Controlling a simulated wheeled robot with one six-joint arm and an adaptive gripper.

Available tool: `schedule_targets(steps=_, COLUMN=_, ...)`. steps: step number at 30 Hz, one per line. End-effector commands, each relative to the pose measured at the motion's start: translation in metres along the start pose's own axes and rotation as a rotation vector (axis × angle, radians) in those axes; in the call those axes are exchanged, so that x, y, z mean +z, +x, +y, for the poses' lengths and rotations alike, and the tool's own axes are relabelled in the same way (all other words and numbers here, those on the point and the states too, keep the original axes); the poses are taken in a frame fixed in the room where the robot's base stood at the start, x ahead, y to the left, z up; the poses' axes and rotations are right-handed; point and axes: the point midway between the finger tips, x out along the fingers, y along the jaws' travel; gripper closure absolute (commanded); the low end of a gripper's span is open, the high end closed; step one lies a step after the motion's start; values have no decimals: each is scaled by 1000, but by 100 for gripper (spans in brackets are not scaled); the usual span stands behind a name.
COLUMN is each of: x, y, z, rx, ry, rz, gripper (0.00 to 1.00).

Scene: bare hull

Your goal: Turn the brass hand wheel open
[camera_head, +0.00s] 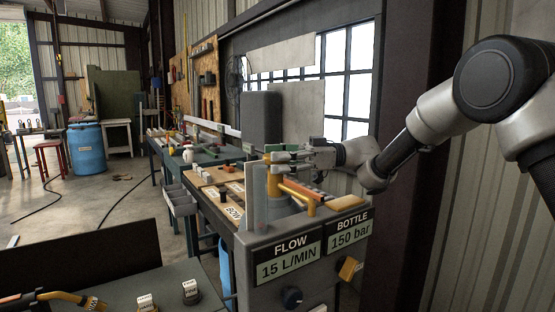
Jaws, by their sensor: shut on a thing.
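The brass hand wheel (272,175) shows as a narrow, upright yellow-gold shape behind the grey gauge box; its rim and spokes cannot be made out. My gripper (277,161) reaches in from the right with its fingers pointing left. The fingers meet the brass part near its upper end, and my gripper is shut on it. How far the wheel is turned cannot be seen. The gauge box (262,291) in front reads FLOW 15 L/MIN and BOTTLE 150 bar.
An orange bar (300,190) lies just below my gripper. A yellow knob (347,268) and a dark knob (292,297) stick out of the box front. A cluttered workbench (172,160) runs back behind it. Open concrete floor (75,205) lies left, with a blue barrel (87,149).

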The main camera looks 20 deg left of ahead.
Motion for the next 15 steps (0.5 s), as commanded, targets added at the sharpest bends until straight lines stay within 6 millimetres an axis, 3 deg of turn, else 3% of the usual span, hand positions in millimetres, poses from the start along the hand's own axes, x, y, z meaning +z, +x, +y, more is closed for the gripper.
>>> schedule_targets(steps=2, x=-2, y=0, z=1, rx=2, ry=-3, rz=3, gripper=65)
schedule_targets(steps=3, x=-2, y=0, z=1, rx=2, ry=-4, rz=3, gripper=34)
schedule_targets(steps=6, x=-2, y=0, z=0, rx=2, ry=-3, rz=2, gripper=19)
schedule_targets(steps=15, x=-1, y=0, z=0, rx=1, ry=-1, rz=1, gripper=19)
